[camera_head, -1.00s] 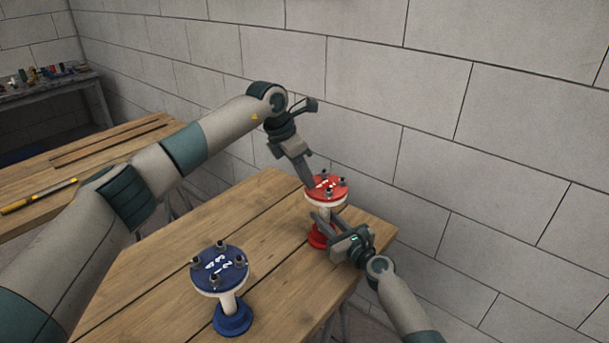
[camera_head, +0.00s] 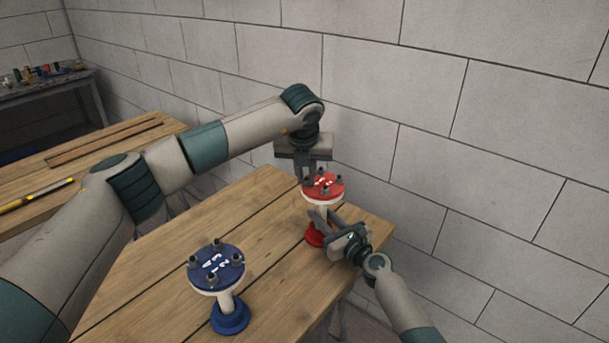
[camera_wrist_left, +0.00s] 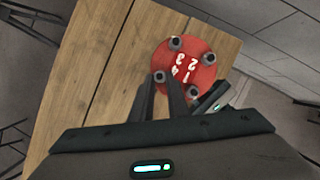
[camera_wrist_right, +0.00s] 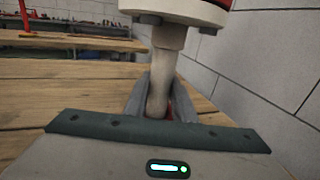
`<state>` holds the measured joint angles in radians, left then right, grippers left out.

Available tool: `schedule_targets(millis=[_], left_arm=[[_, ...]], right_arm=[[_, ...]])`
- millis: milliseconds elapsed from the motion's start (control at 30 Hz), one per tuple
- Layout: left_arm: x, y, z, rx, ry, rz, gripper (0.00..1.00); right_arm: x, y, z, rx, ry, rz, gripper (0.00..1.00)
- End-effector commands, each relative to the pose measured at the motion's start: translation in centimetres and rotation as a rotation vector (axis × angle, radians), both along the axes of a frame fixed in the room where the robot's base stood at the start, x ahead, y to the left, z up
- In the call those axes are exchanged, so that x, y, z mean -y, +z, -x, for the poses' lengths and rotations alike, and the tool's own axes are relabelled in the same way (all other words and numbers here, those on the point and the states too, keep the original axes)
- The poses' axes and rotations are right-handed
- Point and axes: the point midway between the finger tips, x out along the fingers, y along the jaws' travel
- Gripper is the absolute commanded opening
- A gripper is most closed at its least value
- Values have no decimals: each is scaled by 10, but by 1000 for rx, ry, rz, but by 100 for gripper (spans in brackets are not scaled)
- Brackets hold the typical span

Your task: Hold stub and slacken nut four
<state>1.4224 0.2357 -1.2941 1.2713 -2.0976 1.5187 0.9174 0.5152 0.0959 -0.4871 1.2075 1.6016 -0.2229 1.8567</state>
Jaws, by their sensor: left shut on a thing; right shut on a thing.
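The red stub (camera_head: 325,190) stands upright on the table, with a red flange, numbers 1 to 4, dark nuts, a pale neck and a red base (camera_head: 314,236). My left gripper (camera_head: 307,180) points down from above at the flange's left edge. In the left wrist view its fingers (camera_wrist_left: 161,84) are shut on nut four (camera_wrist_left: 160,76), beside the white 4. My right gripper (camera_head: 322,219) comes from the lower right, shut on the stub's neck below the flange. In the right wrist view the pale neck (camera_wrist_right: 163,75) stands between its fingers (camera_wrist_right: 160,98).
A blue stub (camera_head: 220,268) with numbered flange and nuts stands nearer on the wooden table (camera_head: 170,285). A block wall (camera_head: 420,110) rises behind. Another wooden table (camera_head: 100,160) with a yellow-marked tool lies left. Bare wood lies left of the red stub.

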Motion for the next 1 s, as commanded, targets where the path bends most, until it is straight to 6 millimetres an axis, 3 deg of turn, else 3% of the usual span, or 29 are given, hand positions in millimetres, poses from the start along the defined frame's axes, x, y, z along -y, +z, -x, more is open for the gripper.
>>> schedule_targets(millis=[1000], left_arm=[[12, 1, -6, 3, 921, -1, 0]], right_arm=[[0, -2, 1, -2, 1, 1, 0]])
